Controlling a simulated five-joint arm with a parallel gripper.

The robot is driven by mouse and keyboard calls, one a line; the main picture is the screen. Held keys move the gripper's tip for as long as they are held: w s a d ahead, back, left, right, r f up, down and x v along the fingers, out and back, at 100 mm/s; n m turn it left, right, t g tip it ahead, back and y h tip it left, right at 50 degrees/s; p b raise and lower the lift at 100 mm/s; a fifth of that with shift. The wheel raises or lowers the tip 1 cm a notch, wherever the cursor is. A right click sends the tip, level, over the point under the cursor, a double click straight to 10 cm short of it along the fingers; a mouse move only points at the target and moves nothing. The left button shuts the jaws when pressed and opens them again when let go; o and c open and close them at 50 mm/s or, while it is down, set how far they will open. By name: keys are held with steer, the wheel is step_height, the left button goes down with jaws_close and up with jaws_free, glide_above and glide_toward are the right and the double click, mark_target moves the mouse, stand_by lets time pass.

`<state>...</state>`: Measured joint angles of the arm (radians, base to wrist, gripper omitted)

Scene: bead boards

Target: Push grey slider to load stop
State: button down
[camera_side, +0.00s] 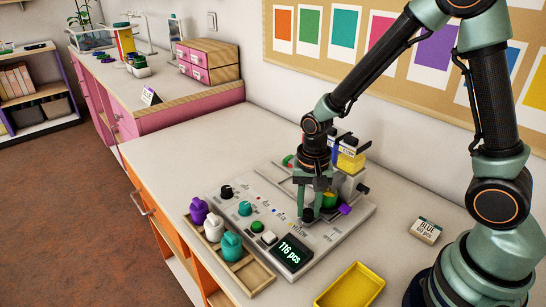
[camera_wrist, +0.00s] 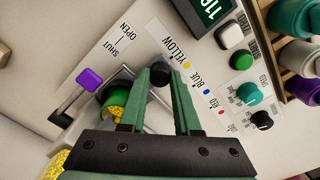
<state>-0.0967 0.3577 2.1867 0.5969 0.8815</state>
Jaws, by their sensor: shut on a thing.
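My gripper (camera_side: 315,207) points down over the grey panel (camera_side: 335,234). In the wrist view my gripper (camera_wrist: 166,74) has its two green fingers on either side of a dark round knob (camera_wrist: 160,77), which I take to be the grey slider's; the fingers hide part of it. The knob is beside the YELLOW label, at the end of the YELLOW, BLUE, RED row. A green cup with yellow beads (camera_wrist: 115,104) is just left of the fingers; in the side view the cup (camera_side: 329,201) is right of them.
A purple lever (camera_wrist: 89,79) stands by the OPEN and SHUT labels. A display (camera_side: 291,253) reads 116 pcs. A wooden rack (camera_side: 250,277) holds purple, white and teal jars. The table's left part is clear.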

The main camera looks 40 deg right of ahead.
stand_by(0.4)
steer(key=w, duration=2.1)
steer(key=shift+w+d, duration=0.1)
steer(key=c, duration=0.6)
jaws_free()
steer(key=shift+r, duration=0.15)
step_height(320, 180, up, 12)
